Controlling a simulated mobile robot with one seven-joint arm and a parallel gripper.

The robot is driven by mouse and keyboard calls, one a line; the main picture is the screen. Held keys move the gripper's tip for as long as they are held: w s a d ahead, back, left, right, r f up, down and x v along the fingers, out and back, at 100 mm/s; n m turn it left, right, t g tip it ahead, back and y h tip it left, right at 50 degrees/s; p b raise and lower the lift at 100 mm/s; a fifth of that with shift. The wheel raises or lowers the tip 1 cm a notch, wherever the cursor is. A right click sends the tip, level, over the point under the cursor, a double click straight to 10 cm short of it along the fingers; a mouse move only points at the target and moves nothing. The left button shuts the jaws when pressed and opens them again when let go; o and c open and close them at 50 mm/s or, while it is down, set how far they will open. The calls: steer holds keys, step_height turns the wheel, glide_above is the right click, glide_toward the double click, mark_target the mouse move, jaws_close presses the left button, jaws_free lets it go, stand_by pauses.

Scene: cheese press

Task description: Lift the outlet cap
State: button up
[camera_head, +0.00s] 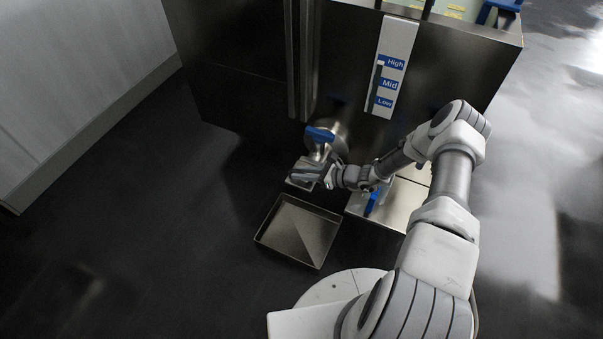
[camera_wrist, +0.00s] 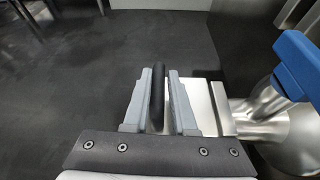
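The outlet cap (camera_head: 300,184) is a small silver metal piece low at the outlet on the front of the dark press. Its flat silver top (camera_wrist: 206,106) shows to the right of my fingers in the wrist view. A dark bar-like handle (camera_wrist: 157,88) stands between my two grey fingertips. My gripper (camera_head: 310,174) is at the cap in the head view; its fingers (camera_wrist: 160,85) lie closely on both sides of the handle in the wrist view. I cannot tell whether they press on it. The lower part of the handle is hidden by the gripper.
A blue valve lever (camera_head: 319,134) sits just above the cap and at the right in the wrist view (camera_wrist: 297,62). An empty metal tray (camera_head: 266,238) lies on the floor below. A metal plate (camera_head: 396,214) with a blue pedal (camera_head: 372,203) is to the right. The floor at left is clear.

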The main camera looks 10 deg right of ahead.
steer(key=o, duration=0.4)
steer(key=shift+w+d, duration=0.15)
steer(key=shift+w, duration=0.05)
steer(key=shift+s, duration=0.1)
steer(key=p+v, duration=0.4)
steer(key=v, duration=1.3)
steer(key=shift+r, duration=0.15)
steer(key=shift+s+r, duration=0.1)
